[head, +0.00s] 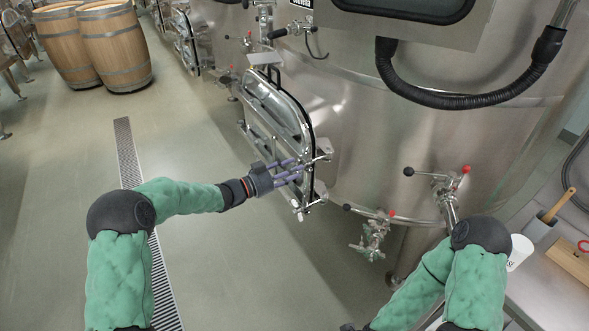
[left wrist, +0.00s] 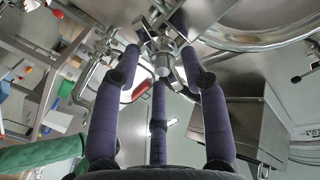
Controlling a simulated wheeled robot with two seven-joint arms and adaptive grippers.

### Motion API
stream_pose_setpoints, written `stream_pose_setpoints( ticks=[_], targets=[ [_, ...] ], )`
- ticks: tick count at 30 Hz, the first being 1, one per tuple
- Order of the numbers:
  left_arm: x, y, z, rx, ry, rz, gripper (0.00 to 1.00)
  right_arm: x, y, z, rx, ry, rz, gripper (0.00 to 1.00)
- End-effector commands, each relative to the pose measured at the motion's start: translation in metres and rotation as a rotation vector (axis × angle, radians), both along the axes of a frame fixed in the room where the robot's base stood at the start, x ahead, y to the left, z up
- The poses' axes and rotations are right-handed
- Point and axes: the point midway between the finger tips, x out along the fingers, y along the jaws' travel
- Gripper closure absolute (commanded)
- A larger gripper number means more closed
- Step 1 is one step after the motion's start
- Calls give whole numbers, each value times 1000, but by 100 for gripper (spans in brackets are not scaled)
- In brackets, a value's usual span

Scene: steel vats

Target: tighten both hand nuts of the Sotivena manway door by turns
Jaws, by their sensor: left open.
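The steel manway door (head: 276,112), an oval hatch with a dark rim, stands swung out from the vat wall. Metal fittings that look like hand nuts show at its right edge, an upper one (head: 325,156) and a lower one (head: 297,208). My left gripper (head: 300,173) is at that edge, between these fittings in the head view. In the left wrist view its purple fingers (left wrist: 162,62) are open, spread around a metal hand nut (left wrist: 161,58); I cannot tell whether they touch it. My right forearm runs off the bottom edge, its fingers out of sight.
The steel vat (head: 365,130) fills the back, with valves (head: 375,235) and a black hose (head: 455,100) on it. Barrels (head: 115,45) stand at the far left. A side table with a white cup (head: 519,252) is at right.

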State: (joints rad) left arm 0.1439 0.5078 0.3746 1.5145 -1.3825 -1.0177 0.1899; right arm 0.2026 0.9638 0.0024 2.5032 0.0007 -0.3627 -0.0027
Motion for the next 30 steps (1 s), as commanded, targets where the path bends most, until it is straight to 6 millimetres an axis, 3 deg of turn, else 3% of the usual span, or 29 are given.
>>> stream_pose_setpoints(
  ticks=[15, 30],
  targets=[
    [-54, 76, 0, 0, 1, 2, 56, 0, 0, 0, 0, 0, 0, 56],
    [-64, 87, -1, -1, 1, 0, 56, 0, 0, 0, 0, 0, 0, 56]
  ],
)
